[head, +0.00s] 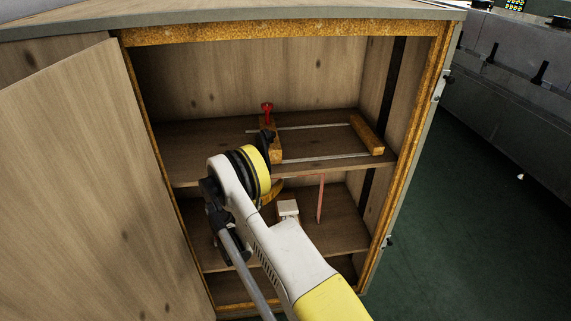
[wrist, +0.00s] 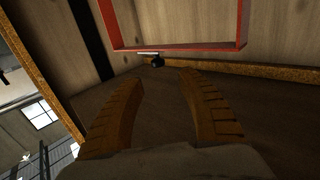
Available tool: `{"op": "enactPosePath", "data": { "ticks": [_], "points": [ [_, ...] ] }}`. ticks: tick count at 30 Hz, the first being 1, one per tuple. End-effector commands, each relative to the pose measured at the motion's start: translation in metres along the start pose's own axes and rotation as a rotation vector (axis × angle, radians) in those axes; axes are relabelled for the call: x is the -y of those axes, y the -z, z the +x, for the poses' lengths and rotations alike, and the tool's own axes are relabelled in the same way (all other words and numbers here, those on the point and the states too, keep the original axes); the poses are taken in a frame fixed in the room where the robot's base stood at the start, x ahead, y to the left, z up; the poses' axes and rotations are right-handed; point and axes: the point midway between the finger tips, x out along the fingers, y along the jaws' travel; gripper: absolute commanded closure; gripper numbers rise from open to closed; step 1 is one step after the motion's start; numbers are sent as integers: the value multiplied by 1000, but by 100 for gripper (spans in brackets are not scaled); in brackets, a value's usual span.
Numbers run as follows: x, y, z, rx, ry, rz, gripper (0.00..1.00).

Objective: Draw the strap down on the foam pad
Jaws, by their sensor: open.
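A thin red strip (head: 321,198), which looks like the strap, stands upright below the upper shelf of the cabinet in the head view. In the wrist view the red band (wrist: 180,48) forms an angular loop beyond my fingertips, apart from them. My gripper (wrist: 163,82) is open, with its two orange-brown fingers spread and nothing between them. In the head view one curved finger (head: 272,193) shows past my wrist; the rest is hidden by my arm. A small pale block (head: 288,207) shows beside my arm at the lower shelf; I cannot tell whether it is the foam pad.
A wooden bar clamp (head: 364,135) with a red handle lies on the upper shelf (head: 200,140). The cabinet's open door (head: 70,190) stands at left, and its right side wall (head: 405,150) bounds the reach. Green floor (head: 480,220) is clear at right.

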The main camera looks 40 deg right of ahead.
Motion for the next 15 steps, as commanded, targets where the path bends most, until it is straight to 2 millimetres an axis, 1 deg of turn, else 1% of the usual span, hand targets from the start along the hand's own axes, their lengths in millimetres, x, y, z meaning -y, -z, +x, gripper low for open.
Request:
{"op": "enactPosePath", "data": {
  "ticks": [9,12,15],
  "points": [
    [-1,-3,62,2,-3,-1,56],
    [-1,-3,78,2,-2,-1,56],
    [0,-2,90,2,-1,-2,56]
  ]
}}
